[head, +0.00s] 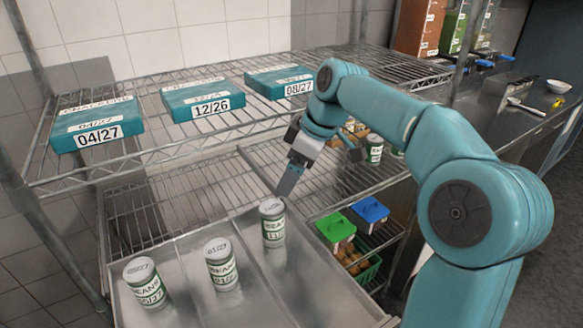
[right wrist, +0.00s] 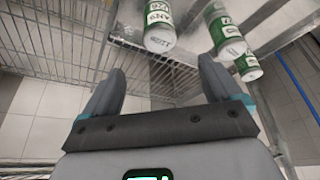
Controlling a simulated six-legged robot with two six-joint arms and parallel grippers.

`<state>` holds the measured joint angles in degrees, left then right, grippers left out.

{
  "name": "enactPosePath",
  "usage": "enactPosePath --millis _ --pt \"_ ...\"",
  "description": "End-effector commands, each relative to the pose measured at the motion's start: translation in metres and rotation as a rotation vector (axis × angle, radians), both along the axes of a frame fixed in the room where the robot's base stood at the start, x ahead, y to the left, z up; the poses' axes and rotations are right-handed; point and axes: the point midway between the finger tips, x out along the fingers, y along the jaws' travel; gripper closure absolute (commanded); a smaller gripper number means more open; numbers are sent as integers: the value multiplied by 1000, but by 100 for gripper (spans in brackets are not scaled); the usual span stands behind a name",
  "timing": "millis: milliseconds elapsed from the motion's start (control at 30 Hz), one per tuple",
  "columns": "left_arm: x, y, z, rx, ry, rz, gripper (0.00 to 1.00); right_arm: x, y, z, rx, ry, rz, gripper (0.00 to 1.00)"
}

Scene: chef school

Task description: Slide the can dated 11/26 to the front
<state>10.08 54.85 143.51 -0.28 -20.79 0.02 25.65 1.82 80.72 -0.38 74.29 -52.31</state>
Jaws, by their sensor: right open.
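Three cans with green-and-white BEANS labels stand upright on a metal tray (head: 205,300). The right can (head: 272,222) shows a label starting with 11; the rest is too small to read. The middle can (head: 221,264) reads 01/27, and the left can (head: 146,283) ends in /27. My right gripper (head: 287,182) is just above and behind the right can, fingers pointing down, not touching it as far as I can tell. In the right wrist view its fingers (right wrist: 158,88) are spread and empty, with a can (right wrist: 160,32) ahead between them. My left gripper is out of view.
Teal boxes dated 04/27 (head: 97,126), 12/26 (head: 203,101) and 08/27 (head: 281,82) sit on the wire shelf (head: 150,150) above. Low dividers split the tray into lanes. Bins with green (head: 335,228) and blue (head: 370,210) lids stand to the right.

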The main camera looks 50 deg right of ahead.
Motion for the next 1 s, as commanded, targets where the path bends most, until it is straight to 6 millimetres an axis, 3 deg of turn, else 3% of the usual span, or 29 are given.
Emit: enactPosePath --millis 267,800,1000 --pt "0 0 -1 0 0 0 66 5 3 -15 1 3 0 8" --pt "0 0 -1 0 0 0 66 46 19 -112 2 4 2 8" --pt "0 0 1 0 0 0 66 56 23 -138 1 3 0 8"
